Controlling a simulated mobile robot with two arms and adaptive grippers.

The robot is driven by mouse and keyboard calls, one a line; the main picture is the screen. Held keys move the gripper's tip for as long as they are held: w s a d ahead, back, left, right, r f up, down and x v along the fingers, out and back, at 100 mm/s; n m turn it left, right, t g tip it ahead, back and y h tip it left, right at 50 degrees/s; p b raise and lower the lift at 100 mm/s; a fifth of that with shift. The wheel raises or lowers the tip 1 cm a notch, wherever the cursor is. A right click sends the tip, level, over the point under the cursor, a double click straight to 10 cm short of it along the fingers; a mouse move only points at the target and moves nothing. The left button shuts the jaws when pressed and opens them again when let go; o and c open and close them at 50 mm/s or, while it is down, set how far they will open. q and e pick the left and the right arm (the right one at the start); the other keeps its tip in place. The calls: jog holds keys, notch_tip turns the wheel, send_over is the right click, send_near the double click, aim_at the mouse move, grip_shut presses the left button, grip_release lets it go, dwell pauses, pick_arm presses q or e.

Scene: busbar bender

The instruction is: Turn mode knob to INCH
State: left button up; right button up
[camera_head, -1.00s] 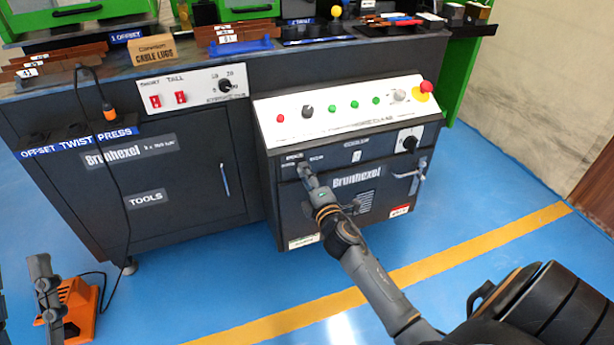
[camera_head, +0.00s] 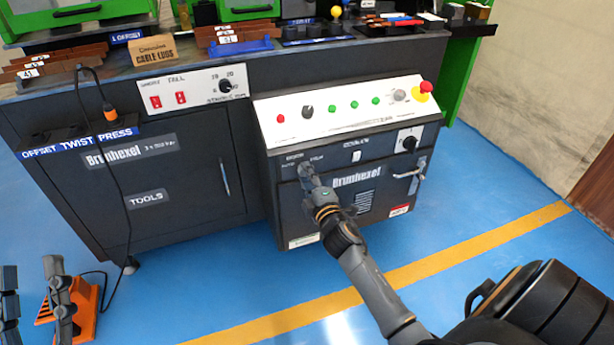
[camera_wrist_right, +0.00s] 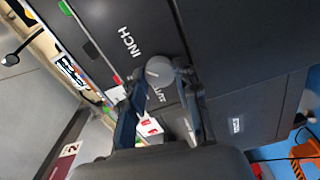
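The mode knob (camera_wrist_right: 158,70) is a round grey knob on the dark front panel, seen in the right wrist view. The word INCH (camera_wrist_right: 128,40) is printed on one side of it, and another label, partly hidden, lies on the other side. My right gripper (camera_wrist_right: 160,73) has its fingers apart, one on each side of the knob; I cannot tell whether they touch it. In the head view my right gripper (camera_head: 305,172) is at the cabinet's upper left front and hides the knob. My left gripper (camera_head: 35,275) is open and empty at the lower left.
The white sloped control panel (camera_head: 340,112) with lights and a red emergency button (camera_head: 425,87) is above my right gripper. A latch handle (camera_head: 410,175) sits on the cabinet's right. An orange object (camera_head: 85,315) with a cable stands on the floor behind my left gripper.

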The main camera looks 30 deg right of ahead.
jog(key=o, duration=0.4)
jog(key=shift+o, duration=0.2)
jog(key=v, duration=1.2)
